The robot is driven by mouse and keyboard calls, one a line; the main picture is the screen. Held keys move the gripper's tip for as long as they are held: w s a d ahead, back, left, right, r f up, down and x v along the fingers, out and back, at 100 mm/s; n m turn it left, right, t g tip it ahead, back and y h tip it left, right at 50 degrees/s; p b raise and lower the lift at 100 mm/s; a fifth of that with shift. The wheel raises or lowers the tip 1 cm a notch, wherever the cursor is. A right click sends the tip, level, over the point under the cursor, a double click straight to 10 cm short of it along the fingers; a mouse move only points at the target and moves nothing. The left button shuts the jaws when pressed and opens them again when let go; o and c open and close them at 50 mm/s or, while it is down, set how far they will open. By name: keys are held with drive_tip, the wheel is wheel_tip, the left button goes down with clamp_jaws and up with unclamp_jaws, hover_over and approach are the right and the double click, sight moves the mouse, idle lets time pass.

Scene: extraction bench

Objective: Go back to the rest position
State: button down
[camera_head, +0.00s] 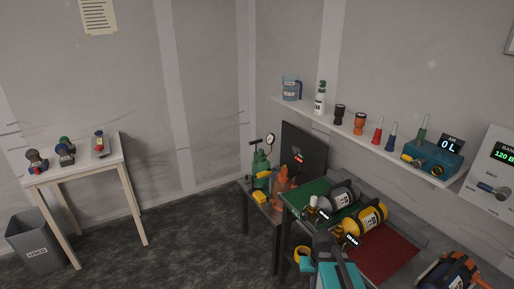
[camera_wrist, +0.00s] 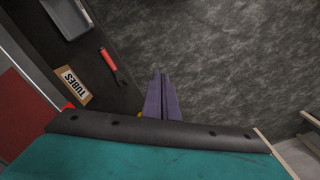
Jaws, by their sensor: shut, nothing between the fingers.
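My gripper (camera_wrist: 160,76) shows in the wrist view as two purple-grey fingers lying together, with nothing between them. It hangs over the dark grey floor (camera_wrist: 230,60), apart from any object. A dark surface to its left carries a red-handled tool (camera_wrist: 107,59), a label reading TUBES (camera_wrist: 72,86) and a grey tray (camera_wrist: 68,18). In the head view, teal parts of my arm (camera_head: 340,275) show at the bottom, in front of the bench; the fingertips cannot be made out there.
The bench has a green mat, a red mat (camera_head: 392,258), a grey cylinder (camera_head: 337,197) and a yellow cylinder (camera_head: 368,219). A wall shelf (camera_head: 372,140) with bottles runs above. A side table (camera_head: 75,170) and bin (camera_head: 38,243) stand left. Floor between is clear.

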drive_tip(key=s+a+f+g+b, duration=0.2)
drive_tip(key=s+f+b, duration=0.3)
drive_tip(key=s+f, duration=0.8)
drive_tip(key=s+a+f+g+b, duration=0.1)
drive_tip(key=s+f+g+b, duration=0.3)
drive_tip(key=s+f, duration=1)
wheel_tip(320, 180, down, 4)
drive_tip(key=shift+s+a+r+n+b, duration=0.1)
drive_tip(key=shift+s+a+n+b, duration=0.25)
drive_tip(key=shift+b, duration=0.65)
drive_tip(key=shift+w, duration=0.15)
